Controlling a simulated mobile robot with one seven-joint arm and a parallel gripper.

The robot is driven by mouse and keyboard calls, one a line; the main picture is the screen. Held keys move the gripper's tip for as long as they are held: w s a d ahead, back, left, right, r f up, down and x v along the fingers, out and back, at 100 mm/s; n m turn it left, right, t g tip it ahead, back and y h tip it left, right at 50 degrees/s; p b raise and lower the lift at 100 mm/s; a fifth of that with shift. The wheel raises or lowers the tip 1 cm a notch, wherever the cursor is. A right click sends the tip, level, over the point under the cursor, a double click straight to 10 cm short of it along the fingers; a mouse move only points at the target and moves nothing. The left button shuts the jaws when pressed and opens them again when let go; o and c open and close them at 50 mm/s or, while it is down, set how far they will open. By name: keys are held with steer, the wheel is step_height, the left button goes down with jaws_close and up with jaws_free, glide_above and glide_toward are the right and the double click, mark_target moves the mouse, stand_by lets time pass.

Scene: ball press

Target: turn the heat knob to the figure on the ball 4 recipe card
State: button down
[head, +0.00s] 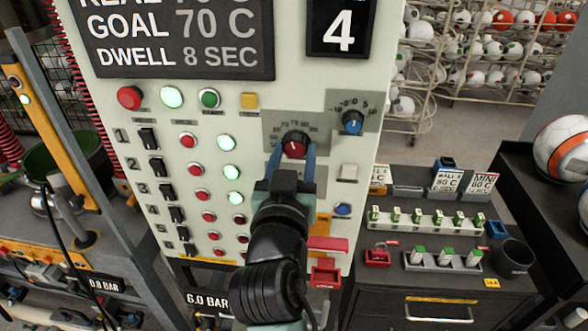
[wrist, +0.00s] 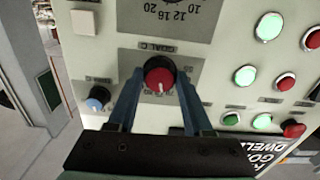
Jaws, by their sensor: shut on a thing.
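The red heat knob (head: 293,149) sits on the pale control panel, below the display (head: 175,40) that reads GOAL 70 C and DWELL 8 SEC. My gripper (head: 293,158) has its two blue fingers on either side of the knob, closed on it. In the wrist view the knob (wrist: 160,77) sits between the fingertips (wrist: 158,90), its white mark pointing down in the picture. The scale around it is partly hidden and its figures are hard to read. Recipe cards (head: 446,181) stand at the right; one seems to read 80 C, and its ball number is unclear.
A black plate (head: 338,28) shows 4. A blue knob (head: 352,122) is right of the heat knob. Rows of lit buttons (head: 228,143) and black switches (head: 148,139) are to the left. A red tray (head: 326,276) juts out below. A dark bench (head: 400,300) stands right.

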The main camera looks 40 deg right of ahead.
steer(key=shift+f+m+b, duration=0.25)
steer(key=shift+m+b, duration=0.6)
steer(key=shift+m, duration=0.05)
steer(key=shift+r+m, duration=0.2)
steer(key=shift+m, duration=0.2)
steer(key=shift+c, duration=1.6)
jaws_free()
steer(key=shift+s+a+b, duration=0.1)
steer(key=shift+b, duration=0.2)
steer(key=shift+s+a, duration=0.2)
steer(key=shift+a, duration=0.1)
steer(key=v, duration=1.2)
